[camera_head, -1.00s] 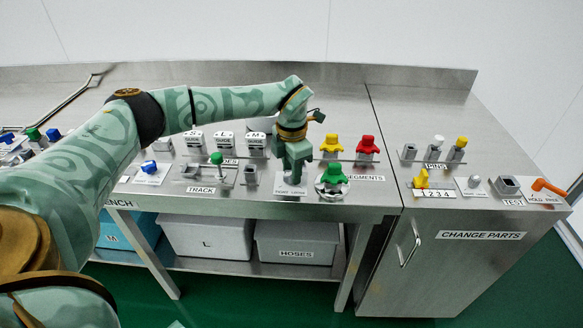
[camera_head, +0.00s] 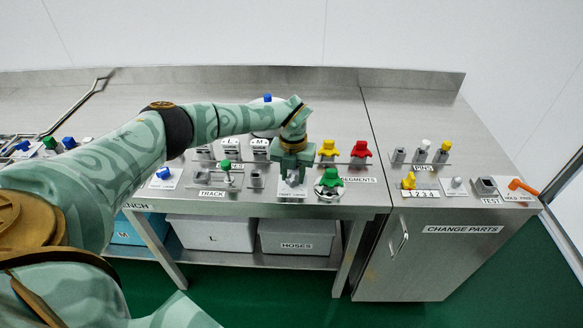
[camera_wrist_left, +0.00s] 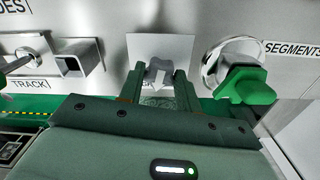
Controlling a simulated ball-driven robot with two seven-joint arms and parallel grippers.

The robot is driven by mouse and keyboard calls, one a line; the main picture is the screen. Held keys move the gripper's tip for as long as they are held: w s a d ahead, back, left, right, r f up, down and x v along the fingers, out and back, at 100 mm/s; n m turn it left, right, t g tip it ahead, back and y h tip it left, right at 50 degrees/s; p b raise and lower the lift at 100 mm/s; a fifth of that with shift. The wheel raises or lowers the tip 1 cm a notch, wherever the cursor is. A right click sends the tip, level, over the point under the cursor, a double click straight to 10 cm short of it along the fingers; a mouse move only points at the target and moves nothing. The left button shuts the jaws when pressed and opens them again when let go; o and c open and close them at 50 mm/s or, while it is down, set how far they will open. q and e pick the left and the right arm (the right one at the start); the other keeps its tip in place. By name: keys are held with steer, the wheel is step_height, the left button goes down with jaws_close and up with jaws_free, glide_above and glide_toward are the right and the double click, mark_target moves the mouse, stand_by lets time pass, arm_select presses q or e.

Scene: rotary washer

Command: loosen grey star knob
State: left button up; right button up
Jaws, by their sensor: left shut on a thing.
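My left gripper (camera_head: 292,178) points down at the bench in the head view, over a white label plate that is partly hidden. In the left wrist view, the left gripper (camera_wrist_left: 157,88) is shut on the grey star knob (camera_wrist_left: 158,72), which sits between its two fingers in front of the white plate (camera_wrist_left: 176,47). The knob's lower part is hidden by the fingers. In the head view the gripper mostly hides the knob. My right gripper is in neither view.
A green knob on a round metal base (camera_head: 329,180) stands close to the right of my gripper. Yellow (camera_head: 327,149) and red (camera_head: 361,150) pieces stand behind it. A green-topped lever (camera_head: 226,166) and an empty square socket (camera_head: 256,179) are to the left.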

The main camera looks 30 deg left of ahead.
arm_select(q)
steer(key=n+p, duration=0.1)
steer(key=n, duration=0.1)
steer(key=n+p, duration=0.3)
steer(key=n, duration=0.1)
steer(key=shift+a+r, duration=0.1)
steer(key=shift+r, duration=0.15)
steer(key=n+p, duration=0.2)
steer(key=n, duration=0.1)
steer(key=shift+n, duration=0.4)
steer(key=shift+f+n+p, duration=0.1)
steer(key=shift+n+p, duration=0.65)
steer(key=shift+n, duration=0.75)
steer(key=o, duration=1)
steer(key=shift+f, duration=0.1)
steer(key=shift+c, duration=0.2)
